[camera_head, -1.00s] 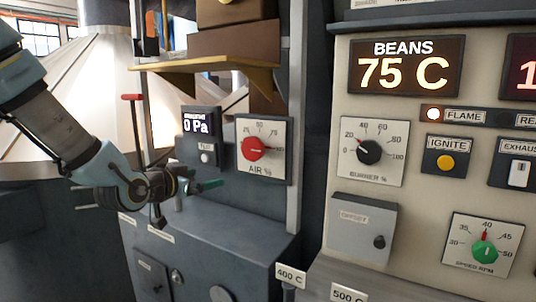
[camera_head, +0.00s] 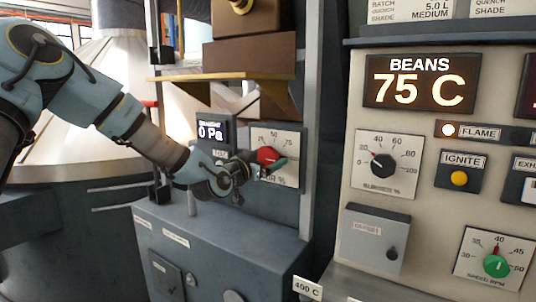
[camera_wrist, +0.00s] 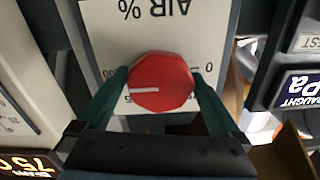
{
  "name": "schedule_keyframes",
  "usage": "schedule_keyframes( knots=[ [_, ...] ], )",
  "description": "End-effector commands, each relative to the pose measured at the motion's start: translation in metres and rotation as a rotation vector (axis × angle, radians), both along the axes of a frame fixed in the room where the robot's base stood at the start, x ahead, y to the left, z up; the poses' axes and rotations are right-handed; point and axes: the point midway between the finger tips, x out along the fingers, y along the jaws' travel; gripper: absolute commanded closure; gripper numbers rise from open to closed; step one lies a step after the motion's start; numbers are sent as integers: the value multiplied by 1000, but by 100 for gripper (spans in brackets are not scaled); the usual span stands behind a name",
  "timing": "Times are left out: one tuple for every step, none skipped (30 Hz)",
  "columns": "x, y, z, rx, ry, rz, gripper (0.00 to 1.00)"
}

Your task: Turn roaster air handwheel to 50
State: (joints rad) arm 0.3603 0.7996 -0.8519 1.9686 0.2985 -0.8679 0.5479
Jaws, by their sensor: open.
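The red air knob (camera_head: 267,155) sits on the white AIR % dial plate (camera_head: 290,143), partly hidden by my gripper in the head view. In the wrist view the red knob (camera_wrist: 161,82) shows upside down with the plate (camera_wrist: 170,25), and a white pointer line runs across its left part. My gripper (camera_head: 272,170) is at the dial with its green fingers open. In the wrist view the fingers (camera_wrist: 161,85) stand on either side of the knob; I cannot tell whether they touch it.
The draught display (camera_head: 211,131) reads 0 Pa, left of the dial. The roaster panel at right has the burner dial (camera_head: 384,165), ignite button (camera_head: 459,178) and a BEANS display (camera_head: 420,82) reading 75 C.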

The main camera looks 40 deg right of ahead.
Motion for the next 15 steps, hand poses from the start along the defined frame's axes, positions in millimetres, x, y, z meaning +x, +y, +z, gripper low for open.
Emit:
schedule_keyframes(
  knots=[
    [1, -2, 0, 0, 1, 0, 0],
    [1, -3, 0, 0, 1, 1, 0],
    [1, -4, 0, 0, 1, 1, 0],
    [1, -4, 0, 0, 1, 1, 0],
    [1, -4, 0, 0, 0, 1, 0],
    [1, -4, -1, 0, 0, 1, 0],
    [1, -4, -1, 0, 0, 1, 0],
    [1, -4, -1, 0, 0, 1, 0],
    [1, -4, -1, 0, 0, 1, 0],
    [1, -4, -1, 0, 0, 1, 1],
    [1, -4, -1, 0, 0, 1, 5],
    [1, -4, -1, 0, 0, 1, 9],
    [1, -4, -1, 0, 0, 1, 12],
    [1, -4, -1, 0, 0, 1, 16],
    [1, -4, 0, 0, 0, 1, 20]
  ],
)
